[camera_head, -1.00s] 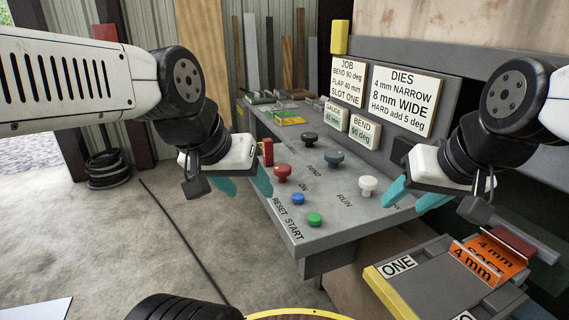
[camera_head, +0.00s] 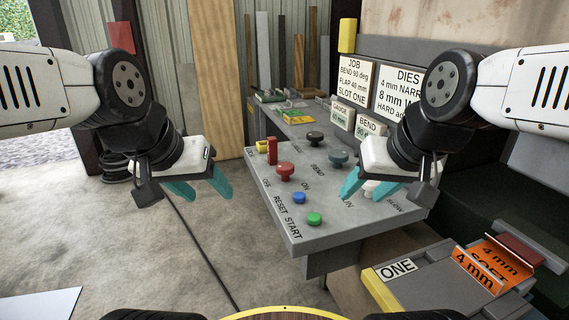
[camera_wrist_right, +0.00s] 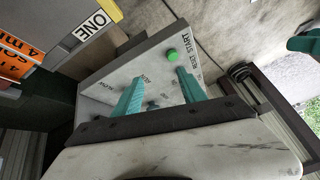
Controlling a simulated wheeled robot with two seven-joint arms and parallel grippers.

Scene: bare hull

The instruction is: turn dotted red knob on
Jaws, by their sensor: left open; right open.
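The red knob (camera_head: 285,170) stands on the grey control panel (camera_head: 330,225), with "ON" and "OFF" lettering nearby. Dots on it are too small to make out. My left gripper (camera_head: 205,188) is open and empty, left of the panel and apart from the knob. My right gripper (camera_head: 368,188) is open over the panel's right part, right of the red knob, and partly hides a white knob. In the right wrist view its two teal fingers (camera_wrist_right: 160,92) are spread over the panel; I cannot make out the red knob there.
A blue button (camera_head: 299,198) and a green button (camera_head: 314,219) sit in front of the red knob. A black knob (camera_head: 315,138), a grey-teal knob (camera_head: 338,158) and a red block (camera_head: 272,151) stand behind. An orange-labelled tray (camera_head: 485,268) is at lower right.

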